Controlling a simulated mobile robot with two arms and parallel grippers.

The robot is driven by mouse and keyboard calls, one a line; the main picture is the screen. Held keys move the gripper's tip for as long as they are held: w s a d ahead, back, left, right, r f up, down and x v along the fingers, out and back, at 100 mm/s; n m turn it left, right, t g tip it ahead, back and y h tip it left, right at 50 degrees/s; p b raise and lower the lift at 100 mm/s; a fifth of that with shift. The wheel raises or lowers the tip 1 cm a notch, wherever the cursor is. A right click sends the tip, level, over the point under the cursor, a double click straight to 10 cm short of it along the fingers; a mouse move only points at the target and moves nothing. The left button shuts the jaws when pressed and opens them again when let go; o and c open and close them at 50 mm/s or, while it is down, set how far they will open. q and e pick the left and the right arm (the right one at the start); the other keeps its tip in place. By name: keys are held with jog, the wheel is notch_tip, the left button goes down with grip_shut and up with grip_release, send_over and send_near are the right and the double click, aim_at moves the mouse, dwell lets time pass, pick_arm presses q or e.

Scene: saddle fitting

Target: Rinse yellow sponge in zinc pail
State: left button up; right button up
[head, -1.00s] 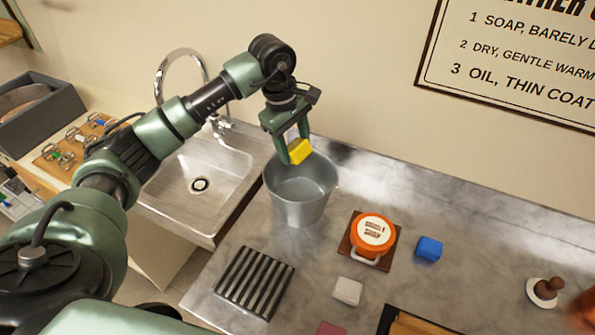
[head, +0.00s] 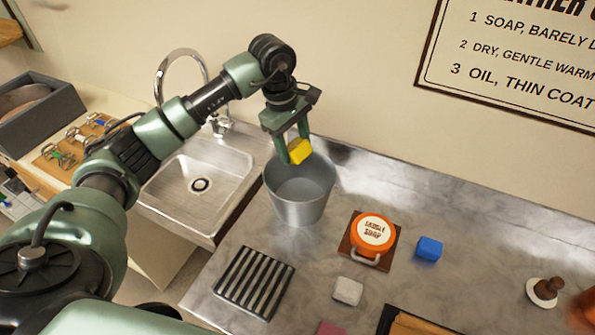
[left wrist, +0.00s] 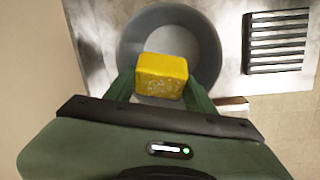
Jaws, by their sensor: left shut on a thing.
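The yellow sponge (head: 300,151) is held between the fingers of my left gripper (head: 291,152), which is shut on it. In the left wrist view the sponge (left wrist: 161,75) sits between the green fingertips, with pale specks on its lower face. The zinc pail (head: 301,208) stands on the metal counter, and the sponge is over the far part of its mouth. In the left wrist view the pail (left wrist: 130,42) is behind the sponge, its rim around it. The inside of the pail looks grey; I cannot tell the water level. My right gripper is not in view.
A black slatted rack (head: 254,282) lies in front of the pail. To its right are an orange soap tin (head: 372,232), a blue block (head: 429,248) and a white block (head: 348,291). A sink (head: 196,185) with a tap is at the left. The wall is close behind the pail.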

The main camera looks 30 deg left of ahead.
aim_at(297, 143)
pick_arm(q)
jog(key=shift+r, duration=0.1)
jog(key=shift+r+p, duration=1.05)
jog(key=shift+r, duration=0.95)
jog(key=shift+f, duration=0.1)
